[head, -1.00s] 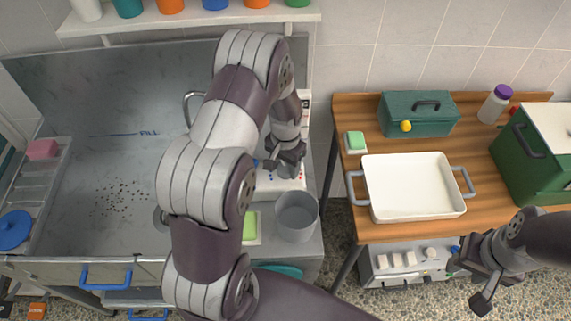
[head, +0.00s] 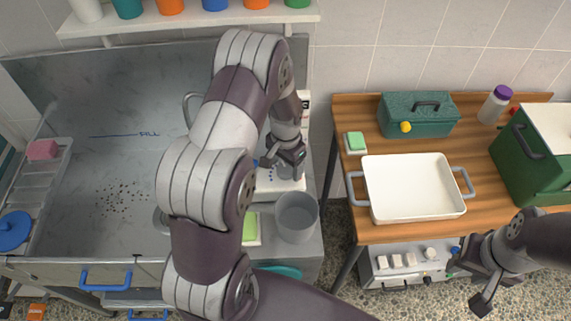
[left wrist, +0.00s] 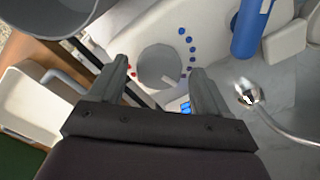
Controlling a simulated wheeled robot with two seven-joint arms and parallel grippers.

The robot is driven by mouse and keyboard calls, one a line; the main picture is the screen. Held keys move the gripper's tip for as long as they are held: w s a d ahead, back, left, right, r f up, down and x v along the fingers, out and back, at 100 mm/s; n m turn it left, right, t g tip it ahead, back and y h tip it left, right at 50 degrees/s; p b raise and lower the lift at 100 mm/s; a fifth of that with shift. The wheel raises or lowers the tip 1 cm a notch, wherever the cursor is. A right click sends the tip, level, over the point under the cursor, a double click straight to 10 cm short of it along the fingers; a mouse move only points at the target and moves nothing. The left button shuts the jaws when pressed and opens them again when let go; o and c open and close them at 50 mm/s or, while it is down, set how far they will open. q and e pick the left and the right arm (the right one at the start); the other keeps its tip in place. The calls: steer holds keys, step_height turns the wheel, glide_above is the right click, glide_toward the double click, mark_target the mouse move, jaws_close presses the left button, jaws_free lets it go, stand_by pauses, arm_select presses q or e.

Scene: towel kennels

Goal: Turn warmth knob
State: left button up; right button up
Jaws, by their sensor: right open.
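The warmth knob is a round grey knob (left wrist: 158,66) on a white panel (left wrist: 113,27), with an arc of red and blue dots around it. In the head view the panel (head: 268,184) stands at the basin's right end. My left gripper (left wrist: 160,78) is open, its fingers on either side of the knob with a small visible gap at each side. In the head view my left gripper (head: 288,160) is over the panel and partly covers the knob. My right gripper (head: 468,280) is open and empty, in front of the wooden table.
A blue cylinder (left wrist: 252,25) and a metal spout (left wrist: 247,94) are close to the gripper. A white tray (head: 412,185) is on the wooden table (head: 336,112).

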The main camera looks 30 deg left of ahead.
mark_target(286, 168)
arm_select(q)
step_height(286, 168, up, 13)
steer(key=b, duration=0.2)
steer(key=shift+f+b, duration=0.2)
steer(key=shift+b, duration=0.15)
steer(key=shift+s, duration=0.1)
steer(key=s+d+n, duration=0.1)
steer(key=s+d, duration=0.3)
steer(key=s, duration=0.2)
steer(key=s+d+f+n+t, duration=0.1)
steer(key=s+d, duration=0.3)
steer(key=s, duration=0.3)
steer(key=shift+s+d, duration=0.15)
steer(key=shift+s, duration=0.15)
